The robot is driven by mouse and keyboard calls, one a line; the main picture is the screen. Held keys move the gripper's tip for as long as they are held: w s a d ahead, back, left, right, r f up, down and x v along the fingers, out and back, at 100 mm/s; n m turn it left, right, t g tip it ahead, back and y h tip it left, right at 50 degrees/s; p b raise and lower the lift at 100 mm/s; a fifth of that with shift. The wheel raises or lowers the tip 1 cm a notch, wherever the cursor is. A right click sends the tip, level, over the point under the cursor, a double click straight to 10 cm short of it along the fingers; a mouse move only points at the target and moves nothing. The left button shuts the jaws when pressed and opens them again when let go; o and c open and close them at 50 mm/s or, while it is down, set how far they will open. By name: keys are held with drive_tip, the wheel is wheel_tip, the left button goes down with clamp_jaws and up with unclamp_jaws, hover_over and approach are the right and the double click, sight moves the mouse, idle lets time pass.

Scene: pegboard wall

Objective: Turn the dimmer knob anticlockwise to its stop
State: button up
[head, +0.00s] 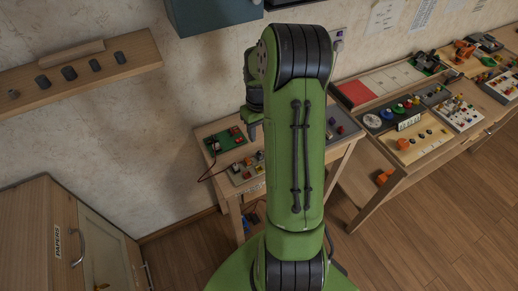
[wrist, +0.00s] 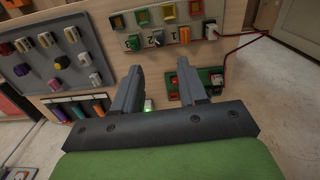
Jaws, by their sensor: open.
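My gripper (wrist: 160,66) is open in the wrist view, with a clear gap between its two grey fingers and nothing held. In the head view my gripper (head: 253,128) points down above the small wooden table (head: 228,200), left of my green arm. I cannot tell which control is the dimmer knob. A wooden panel (wrist: 128,42) with switches and coloured parts lies beyond the fingertips. A green board (wrist: 203,73) with red and dark parts lies right of the fingers, partly hidden by one; it also shows in the head view (head: 225,140).
A red wire (wrist: 240,44) runs by the green board. A board with several coloured knobs (wrist: 55,62) is at left. In the head view, a peg shelf (head: 80,70) is on the wall, a cabinet (head: 65,240) stands at lower left, and a crowded bench (head: 420,110) is at right.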

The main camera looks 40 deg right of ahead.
sight(259, 152)
wheel_tip(259, 152, down, 9)
drive_tip(key=shift+b, duration=0.6)
clamp_jaws()
